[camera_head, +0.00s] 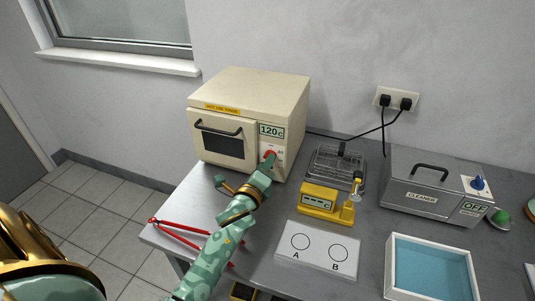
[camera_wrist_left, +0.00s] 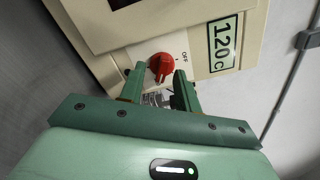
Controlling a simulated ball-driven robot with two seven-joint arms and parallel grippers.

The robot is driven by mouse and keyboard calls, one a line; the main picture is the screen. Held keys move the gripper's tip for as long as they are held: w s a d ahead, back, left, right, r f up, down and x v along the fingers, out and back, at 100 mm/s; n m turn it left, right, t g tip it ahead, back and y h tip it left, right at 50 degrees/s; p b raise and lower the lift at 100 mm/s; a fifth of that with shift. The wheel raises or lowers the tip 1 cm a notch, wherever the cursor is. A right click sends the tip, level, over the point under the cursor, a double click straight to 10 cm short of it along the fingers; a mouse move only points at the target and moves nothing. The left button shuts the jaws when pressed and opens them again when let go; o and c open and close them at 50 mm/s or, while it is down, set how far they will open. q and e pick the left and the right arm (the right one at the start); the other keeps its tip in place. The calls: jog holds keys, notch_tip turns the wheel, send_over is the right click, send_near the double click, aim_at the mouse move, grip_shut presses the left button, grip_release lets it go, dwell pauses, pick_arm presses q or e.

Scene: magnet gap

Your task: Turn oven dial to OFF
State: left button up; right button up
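The cream oven (camera_head: 249,113) stands at the back left of the table. Its label reads 120c. The red dial (camera_head: 270,155) is on its front panel, below that label, and my left gripper partly covers it in the head view. In the left wrist view the red dial (camera_wrist_left: 161,66) shows whole, with the word OFF printed beside it. My left gripper (camera_wrist_left: 159,82) is open, with one green finger on each side of the dial's lower part. I cannot tell whether the fingers touch it. My right gripper is not in view.
Red tongs (camera_head: 178,232) lie at the table's left edge. A yellow meter (camera_head: 319,200), a wire-topped device (camera_head: 335,166) and a white board marked A and B (camera_head: 317,262) stand to the right. A grey cleaner (camera_head: 430,194) and a blue-filled tray (camera_head: 392,262) are farther right.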

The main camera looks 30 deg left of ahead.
pick_arm(q)
jog(key=shift+w+r, duration=0.15)
jog(key=shift+w, duration=0.05)
grip_shut()
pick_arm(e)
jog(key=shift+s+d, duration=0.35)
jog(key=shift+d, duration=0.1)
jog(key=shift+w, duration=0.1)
